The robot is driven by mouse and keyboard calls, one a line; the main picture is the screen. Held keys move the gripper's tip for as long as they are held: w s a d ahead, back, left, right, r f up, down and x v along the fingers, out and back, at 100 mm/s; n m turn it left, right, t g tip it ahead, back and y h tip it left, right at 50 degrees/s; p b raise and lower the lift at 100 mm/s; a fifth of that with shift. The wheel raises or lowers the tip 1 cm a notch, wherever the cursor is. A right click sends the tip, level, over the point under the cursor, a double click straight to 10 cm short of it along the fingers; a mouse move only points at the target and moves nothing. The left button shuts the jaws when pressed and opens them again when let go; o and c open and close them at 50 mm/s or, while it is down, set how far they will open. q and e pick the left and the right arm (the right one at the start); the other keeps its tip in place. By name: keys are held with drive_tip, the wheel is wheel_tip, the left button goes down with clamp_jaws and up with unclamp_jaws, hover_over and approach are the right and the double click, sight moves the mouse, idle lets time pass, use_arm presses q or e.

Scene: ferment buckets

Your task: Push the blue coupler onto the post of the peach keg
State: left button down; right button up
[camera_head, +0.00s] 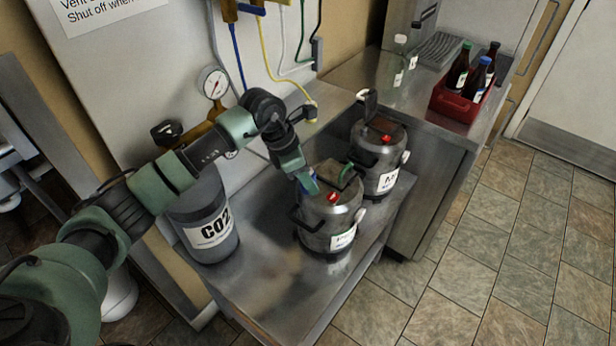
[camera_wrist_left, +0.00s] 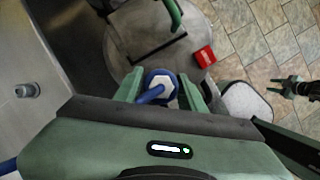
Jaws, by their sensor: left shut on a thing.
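The peach keg is most likely the nearer steel keg (camera_head: 328,222), standing on the bench; its label starts with what looks like P but is too small to read. My left gripper (camera_head: 308,186) is above the left part of its lid. In the left wrist view my left gripper (camera_wrist_left: 160,92) is shut on the blue coupler (camera_wrist_left: 157,80), which sits between the fingers over the keg top (camera_wrist_left: 150,30). The post is hidden under the coupler, so I cannot tell if they touch. A small dark and green shape (camera_wrist_left: 296,88) at the right may be my right gripper, jaws unclear.
A second keg (camera_head: 380,155) stands close behind. A red crate (camera_head: 455,103) with bottles is on the far counter. Hoses and a gauge (camera_head: 214,82) are on the wall. The bench front (camera_head: 290,290) is clear.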

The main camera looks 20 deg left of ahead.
use_arm(q)
drive_tip(key=shift+s+f+b, duration=0.1)
drive_tip(key=shift+f+b, duration=0.05)
drive_tip(key=shift+b, duration=0.15)
idle(0.4)
drive_tip(key=shift+c, duration=0.7)
unclamp_jaws()
drive_tip(key=shift+r+p, duration=1.95)
drive_tip(key=shift+r, duration=1.85)
drive_tip(key=shift+f, duration=0.15)
